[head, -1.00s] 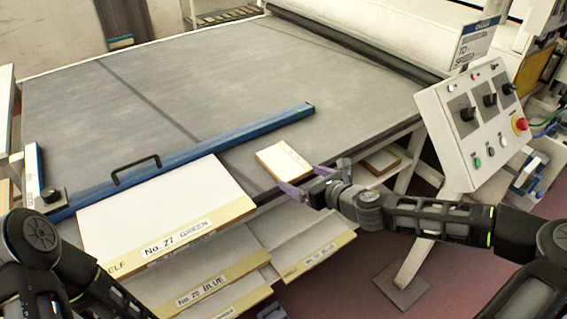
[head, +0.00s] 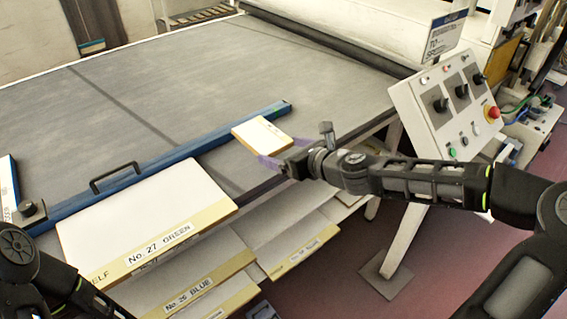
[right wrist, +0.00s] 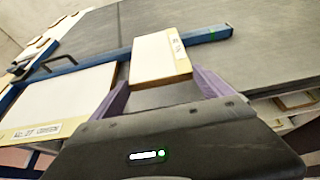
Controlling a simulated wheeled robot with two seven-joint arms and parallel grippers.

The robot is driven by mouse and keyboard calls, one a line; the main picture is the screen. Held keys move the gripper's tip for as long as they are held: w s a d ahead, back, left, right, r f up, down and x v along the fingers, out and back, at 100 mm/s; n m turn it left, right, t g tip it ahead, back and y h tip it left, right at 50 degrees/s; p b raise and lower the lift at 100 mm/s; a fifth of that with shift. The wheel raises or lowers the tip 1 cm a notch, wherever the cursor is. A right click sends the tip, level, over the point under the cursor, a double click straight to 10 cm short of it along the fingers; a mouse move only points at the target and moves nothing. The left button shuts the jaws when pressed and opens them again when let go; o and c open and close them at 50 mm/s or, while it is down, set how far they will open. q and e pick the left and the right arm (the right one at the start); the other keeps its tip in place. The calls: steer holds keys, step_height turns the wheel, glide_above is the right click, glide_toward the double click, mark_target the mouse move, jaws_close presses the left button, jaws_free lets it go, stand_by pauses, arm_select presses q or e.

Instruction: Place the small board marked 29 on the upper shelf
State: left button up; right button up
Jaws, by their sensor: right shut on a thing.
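The small board (head: 265,131) is pale with a yellow edge strip; the marking on it is too small to read. My right gripper (head: 268,160) is shut on its near edge with purple fingers. In the right wrist view the board (right wrist: 157,55) sticks out ahead of the fingers (right wrist: 160,84). It appears over the grey belt beside the blue bar's end; its height above them is unclear. The stack of shelves at the belt's near side has a top level with a large board labelled No. 27 GREEN (head: 148,210). My left gripper is out of view.
A blue bar with a black handle (head: 180,155) lies across the belt (head: 200,90). Lower levels hold a No. 26 BLUE board (head: 200,285) and another labelled board (head: 295,240). A control panel (head: 450,105) on a slanted post stands at the right.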

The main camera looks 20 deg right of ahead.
steer(key=shift+r, duration=0.4)
stand_by(0.3)
steer(key=shift+s+a+f+m+h, duration=0.15)
steer(key=shift+a+f+m+h, duration=0.15)
steer(key=shift+f, duration=0.1)
steer(key=s+f+m+h, duration=0.1)
steer(key=s+m+h, duration=0.1)
steer(key=s+f+m+t+h, duration=0.1)
steer(key=s+h, duration=0.1)
steer(key=shift+a+f+m, duration=0.15)
steer(key=shift+f+m, duration=0.25)
